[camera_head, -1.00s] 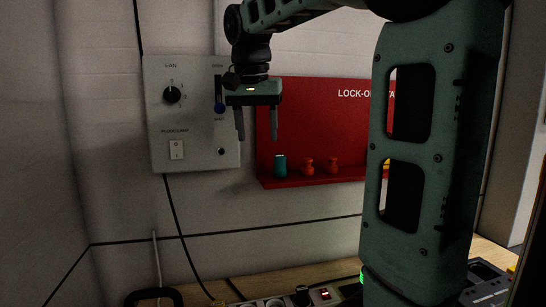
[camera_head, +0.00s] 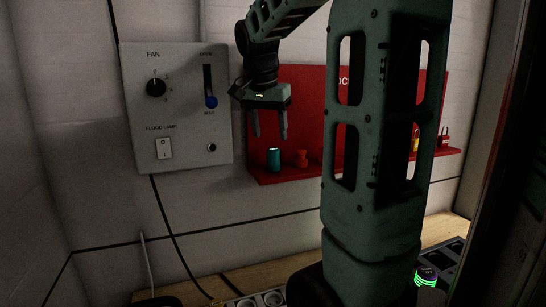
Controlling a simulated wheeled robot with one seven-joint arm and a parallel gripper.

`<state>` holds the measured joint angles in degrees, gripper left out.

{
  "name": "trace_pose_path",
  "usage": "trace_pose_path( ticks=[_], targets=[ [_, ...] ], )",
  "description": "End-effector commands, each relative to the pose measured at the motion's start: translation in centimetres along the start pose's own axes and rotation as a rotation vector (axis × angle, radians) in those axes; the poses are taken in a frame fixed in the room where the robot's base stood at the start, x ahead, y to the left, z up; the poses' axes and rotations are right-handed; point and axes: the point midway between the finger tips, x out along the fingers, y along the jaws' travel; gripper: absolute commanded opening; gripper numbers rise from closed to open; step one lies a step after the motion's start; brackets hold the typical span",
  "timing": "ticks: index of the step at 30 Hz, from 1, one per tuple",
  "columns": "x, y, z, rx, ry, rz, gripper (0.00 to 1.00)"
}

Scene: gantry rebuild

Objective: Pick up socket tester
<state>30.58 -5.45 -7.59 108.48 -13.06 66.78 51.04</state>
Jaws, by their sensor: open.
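No object can be surely identified as the socket tester in the head view. My gripper (camera_head: 270,134) hangs with its fingers pointing down and apart, with nothing between them. In the picture it is just above a small teal cylinder (camera_head: 273,160) on the red lock-out shelf; how far it is from the shelf in depth is unclear. A power strip with round sockets (camera_head: 270,298) shows at the bottom edge, partly cut off and partly hidden by my arm.
A grey panel (camera_head: 190,130) with a knob, slider and switch is on the wall, left of my gripper. A red-orange piece (camera_head: 300,158) stands on the shelf. A wooden bench (camera_head: 180,280) runs below. A dark device with green lights (camera_head: 426,275) is at lower right.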

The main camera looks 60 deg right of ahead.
Motion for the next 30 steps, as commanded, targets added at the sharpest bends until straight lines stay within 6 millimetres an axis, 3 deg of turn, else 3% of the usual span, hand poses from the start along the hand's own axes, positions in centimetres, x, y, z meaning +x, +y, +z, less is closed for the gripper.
trace_pose_path(
  ticks=[10,18,27,30],
  targets=[
    [2.9,0.0,-0.3,0.000,-0.002,0.003,0.55],
    [6.6,0.0,-0.6,0.000,-0.002,0.002,0.55],
    [7.2,0.0,-0.6,-0.001,0.001,-0.001,0.55],
    [7.2,0.0,-0.6,-0.001,0.001,-0.001,0.27]
  ],
)
